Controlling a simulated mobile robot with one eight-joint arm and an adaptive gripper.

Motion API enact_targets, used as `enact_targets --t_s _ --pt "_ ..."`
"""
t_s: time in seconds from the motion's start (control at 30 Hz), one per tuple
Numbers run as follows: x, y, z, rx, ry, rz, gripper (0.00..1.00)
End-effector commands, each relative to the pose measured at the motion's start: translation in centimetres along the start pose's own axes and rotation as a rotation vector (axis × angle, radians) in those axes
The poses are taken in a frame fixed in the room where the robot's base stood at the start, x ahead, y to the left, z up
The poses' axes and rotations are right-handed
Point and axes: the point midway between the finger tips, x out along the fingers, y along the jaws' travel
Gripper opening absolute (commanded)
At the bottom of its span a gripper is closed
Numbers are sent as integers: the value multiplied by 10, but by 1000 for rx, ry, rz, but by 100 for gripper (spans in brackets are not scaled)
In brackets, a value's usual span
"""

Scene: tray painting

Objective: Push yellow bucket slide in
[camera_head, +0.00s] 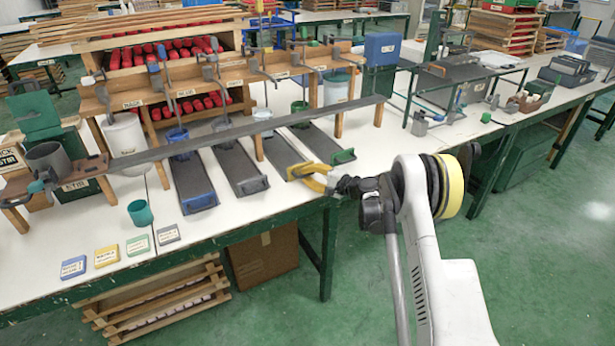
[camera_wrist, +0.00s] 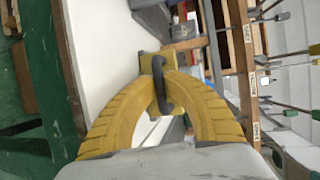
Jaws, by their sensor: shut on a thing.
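The yellow bucket slide (camera_head: 281,155) is a dark flat runner with a yellow front end, third from the left in the row on the white table. Its yellow end block (camera_wrist: 146,62) with a black handle (camera_wrist: 160,84) shows in the wrist view. My gripper (camera_head: 310,178) has yellow fingers and is at the slide's front end, near the table edge. In the wrist view my gripper (camera_wrist: 163,76) is shut on the handle, with one finger on each side. A yellow bucket cannot be made out.
A blue-ended slide (camera_head: 190,180) and a grey-ended slide (camera_head: 237,166) lie to the left. A green-ended slide (camera_head: 322,143) lies close on the right. A long dark rail (camera_head: 240,130) crosses above the slides. A teal cup (camera_head: 140,213) stands at the front left.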

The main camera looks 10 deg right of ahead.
Motion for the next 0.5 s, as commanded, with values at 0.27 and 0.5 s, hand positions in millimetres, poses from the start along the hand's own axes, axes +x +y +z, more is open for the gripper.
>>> enact_targets --t_s 0.27,0.5 --pt "0 -2 -1 2 3 -3 12" --pt "0 -1 -1 1 2 -2 33"
